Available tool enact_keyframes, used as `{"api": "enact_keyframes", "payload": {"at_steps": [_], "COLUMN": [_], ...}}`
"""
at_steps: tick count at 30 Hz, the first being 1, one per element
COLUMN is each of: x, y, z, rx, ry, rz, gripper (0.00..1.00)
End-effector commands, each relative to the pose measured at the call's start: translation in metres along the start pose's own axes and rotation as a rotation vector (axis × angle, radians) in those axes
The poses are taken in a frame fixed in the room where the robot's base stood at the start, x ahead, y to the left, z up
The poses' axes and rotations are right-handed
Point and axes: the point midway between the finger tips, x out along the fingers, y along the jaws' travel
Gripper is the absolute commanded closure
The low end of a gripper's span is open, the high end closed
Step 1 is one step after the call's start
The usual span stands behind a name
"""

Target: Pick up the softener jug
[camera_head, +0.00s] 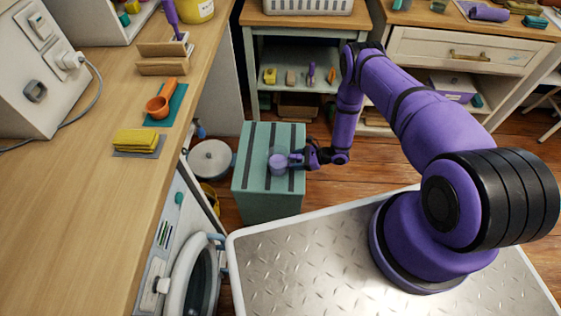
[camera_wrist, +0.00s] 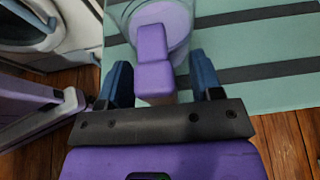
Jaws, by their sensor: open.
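The softener jug (camera_head: 278,164) is a small light-purple container standing on top of a teal box with dark stripes. In the wrist view its purple handle (camera_wrist: 154,62) points toward my gripper, and its pale round body shows at the top edge, partly cut off. My gripper (camera_head: 297,160) is to the right of the jug at about its height. In the wrist view my gripper (camera_wrist: 162,80) is open, with one blue finger on each side of the handle. Gaps show on both sides of the handle, though I cannot tell its exact depth between the fingers.
The striped teal box (camera_head: 248,208) stands on the wooden floor. A grey round lid (camera_head: 210,159) is left of it. A washing machine (camera_head: 180,240) and a wooden counter (camera_head: 100,200) with a yellow sponge (camera_head: 136,141) are at left. Shelves and a drawer unit (camera_head: 450,50) stand behind.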

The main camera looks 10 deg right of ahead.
Motion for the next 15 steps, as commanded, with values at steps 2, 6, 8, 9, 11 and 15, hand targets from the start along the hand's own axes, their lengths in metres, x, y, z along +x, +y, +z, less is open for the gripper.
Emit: {"api": "enact_keyframes", "payload": {"at_steps": [2, 6, 8, 9, 11, 15], "x": [0.001, 0.0007, 0.0006, 0.0006, 0.0005, 0.0004], "y": [-0.0001, -0.0002, -0.0002, -0.0002, -0.0003, -0.0003], "z": [-0.0001, 0.0, 0.0, 0.0, 0.0, 0.0], "rx": [0.0, 0.0, 0.0, 0.0, 0.0, 0.0], "ry": [0.0, 0.0, 0.0, 0.0, 0.0, 0.0], "rz": [0.0, 0.0, 0.0, 0.0, 0.0, 0.0], "gripper": [0.4, 0.4, 0.52, 0.61, 0.75, 1.0]}}
